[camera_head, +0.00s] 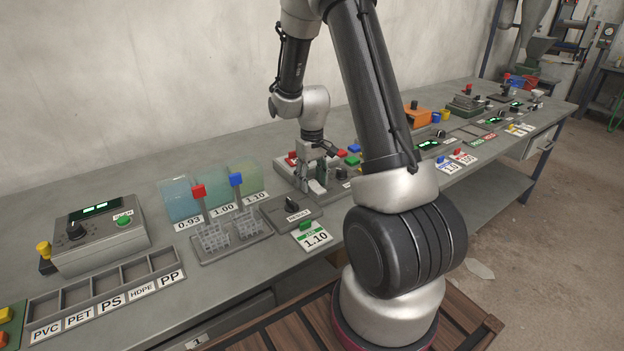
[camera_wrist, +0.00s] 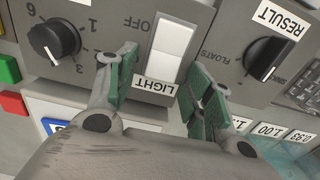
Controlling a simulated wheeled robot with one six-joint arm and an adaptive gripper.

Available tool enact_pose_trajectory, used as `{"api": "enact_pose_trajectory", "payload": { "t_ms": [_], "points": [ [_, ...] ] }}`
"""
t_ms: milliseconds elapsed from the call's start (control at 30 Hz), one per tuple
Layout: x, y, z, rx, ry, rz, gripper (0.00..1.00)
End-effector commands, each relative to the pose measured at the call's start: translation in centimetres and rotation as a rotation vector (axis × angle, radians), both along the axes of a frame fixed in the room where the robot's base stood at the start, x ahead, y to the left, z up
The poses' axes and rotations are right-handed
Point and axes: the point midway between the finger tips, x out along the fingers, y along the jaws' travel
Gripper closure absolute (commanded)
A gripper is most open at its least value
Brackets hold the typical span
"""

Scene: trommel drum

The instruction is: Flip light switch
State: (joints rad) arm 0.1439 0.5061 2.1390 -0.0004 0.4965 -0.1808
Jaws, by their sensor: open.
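The light switch is a white rocker (camera_wrist: 172,44) on a grey panel in the wrist view. A "LIGHT" label (camera_wrist: 155,86) lies at its near end, and "OFF" is printed to its left. I cannot tell which half is pressed in. My gripper (camera_wrist: 165,60) is open and empty, its green-padded fingers on either side of the switch's near end. Contact with the switch cannot be made out. In the head view my gripper (camera_head: 317,160) points down over the same panel, and the white switch (camera_head: 317,187) shows just below the fingers, partly hidden.
A black knob (camera_wrist: 54,40) is left of the switch, and the "RESULT" knob (camera_wrist: 267,57) is right.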

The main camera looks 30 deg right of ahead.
Motion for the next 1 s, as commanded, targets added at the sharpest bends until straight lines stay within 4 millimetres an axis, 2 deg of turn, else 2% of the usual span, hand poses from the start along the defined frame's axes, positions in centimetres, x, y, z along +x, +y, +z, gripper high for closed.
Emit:
{"api": "enact_pose_trajectory", "payload": {
  "t_ms": [200,433,467,800,1000],
  "points": [
    [-0.01,0.00,-0.02,0.000,0.000,0.000,0.50],
    [-0.02,0.00,0.00,0.000,0.000,0.000,0.92],
    [-0.02,0.00,0.00,0.000,0.000,0.000,0.94],
    [-0.36,-0.01,0.25,0.005,-0.105,-0.001,0.94],
    [-0.35,-0.01,0.25,0.004,-0.109,0.000,0.94]
  ]
}}
